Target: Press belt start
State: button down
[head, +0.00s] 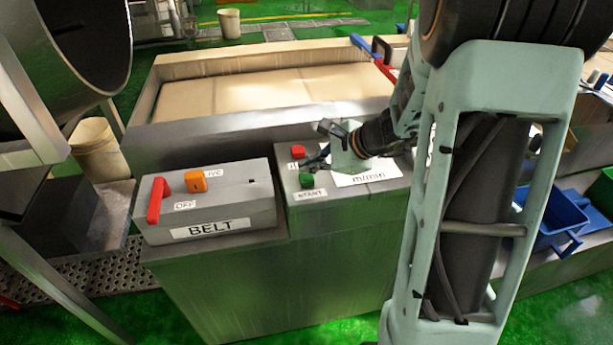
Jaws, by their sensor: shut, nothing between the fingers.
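The green start button (306,180) is on the sloped top of the grey control box, above a label reading START (309,195). A red button (298,152) sits behind it on the same panel. My gripper (306,166) is shut and empty, its tips pointing left over the panel between the red and green buttons. Whether the fingertips touch the panel or a button I cannot tell. My gripper's body hides part of the panel and some of the m/min label (366,178).
Left of the panel is a grey BELT box (205,215) with a red lever (157,200) and an orange switch (195,181). A belt (260,100) in a metal frame lies behind. A blue bin (552,215) stands at right, and a dark drum (90,35) at upper left.

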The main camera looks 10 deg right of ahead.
aim_at(309, 178)
jog(key=shift+f+b, duration=0.4)
jog(key=shift+f+b, duration=0.5)
jog(key=shift+b, duration=0.1)
dwell(0.7)
dwell(0.3)
jog(key=shift+r+p, duration=0.65)
jog(key=shift+r, duration=0.3)
jog(key=shift+r, duration=0.1)
notch_tip(309, 178, up, 5)
jog(key=p, duration=0.4)
dwell(0.4)
